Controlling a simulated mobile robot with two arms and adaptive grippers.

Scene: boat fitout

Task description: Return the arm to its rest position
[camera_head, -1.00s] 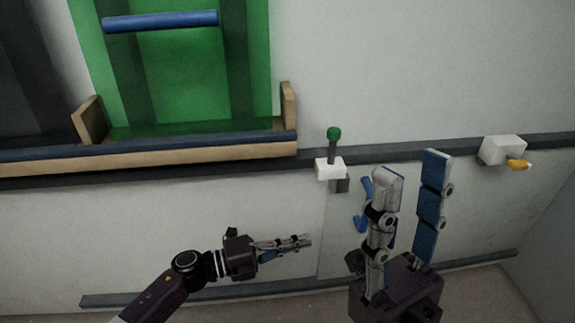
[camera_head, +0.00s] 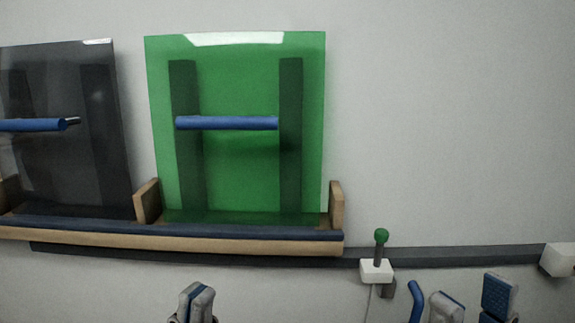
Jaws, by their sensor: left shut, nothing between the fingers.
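My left gripper (camera_head: 193,303) shows only its fingertips at the bottom edge, left of centre, below the wooden ledge. The fingertips are together with nothing between them. The rest of the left arm is out of view. My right gripper (camera_head: 471,303) shows two fingertips at the bottom right, spread apart with nothing seen between them. Its palm and arm are below the frame.
A green panel (camera_head: 240,165) with a blue bar (camera_head: 227,123) stands on a wooden ledge (camera_head: 200,243), beside a dark panel (camera_head: 65,160). A green-knobbed lever on a white box (camera_head: 376,271) and a blue handle (camera_head: 415,300) are near my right gripper. The upper right wall is bare.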

